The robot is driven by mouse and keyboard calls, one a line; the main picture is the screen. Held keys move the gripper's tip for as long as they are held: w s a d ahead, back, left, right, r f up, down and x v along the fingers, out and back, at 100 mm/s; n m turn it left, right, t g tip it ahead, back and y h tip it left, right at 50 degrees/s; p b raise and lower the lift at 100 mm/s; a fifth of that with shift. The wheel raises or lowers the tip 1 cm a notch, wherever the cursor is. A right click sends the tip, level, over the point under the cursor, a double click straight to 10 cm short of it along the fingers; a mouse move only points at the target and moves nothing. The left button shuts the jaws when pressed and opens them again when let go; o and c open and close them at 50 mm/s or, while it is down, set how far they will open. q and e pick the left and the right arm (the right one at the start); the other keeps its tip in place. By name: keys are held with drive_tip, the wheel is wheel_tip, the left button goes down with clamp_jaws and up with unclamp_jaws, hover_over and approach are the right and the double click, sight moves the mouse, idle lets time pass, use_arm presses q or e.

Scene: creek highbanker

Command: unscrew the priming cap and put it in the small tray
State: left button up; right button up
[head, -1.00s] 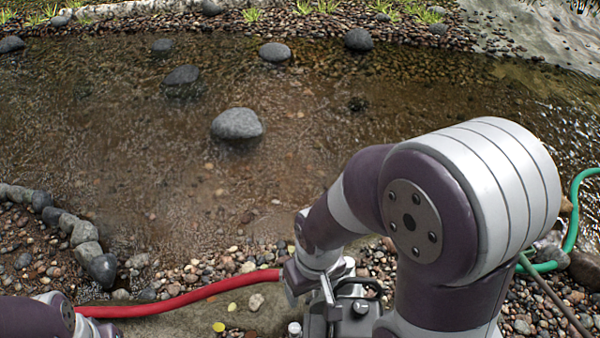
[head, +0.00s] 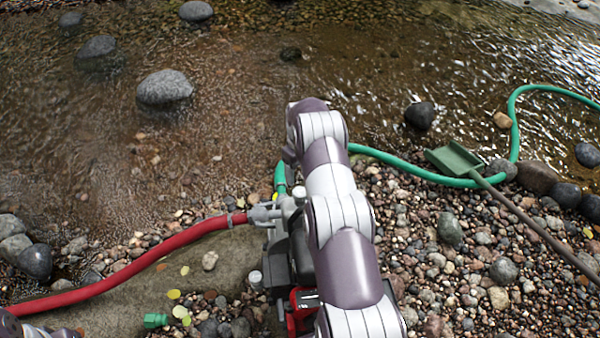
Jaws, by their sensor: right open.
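The pump (head: 276,262) stands on a flat slab at the creek edge, largely covered by my right arm. A pale round cap (head: 299,192) shows on top beside the hose fittings; I cannot tell for certain that it is the priming cap. My right gripper (head: 287,156) is mostly hidden behind its own wrist, past the far end of the pump, open; nothing shows in it. A small grey-topped cylinder (head: 255,278) stands at the pump's left side. I cannot make out the small tray. Of my left arm only a part shows at the bottom left corner; its gripper is not visible.
A red hose (head: 150,262) joins the pump from the left. A green hose (head: 400,165) runs behind my right arm to the right. A green scoop (head: 453,160) with a long handle lies right.

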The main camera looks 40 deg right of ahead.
sight(300, 191)
wheel_tip(300, 191, down, 11)
drive_tip(key=b, duration=0.7)
drive_tip(key=shift+w+r, duration=0.1)
drive_tip(key=shift+r, duration=0.1)
drive_tip(key=c, duration=0.4)
drive_tip(key=shift+n, duration=1.5)
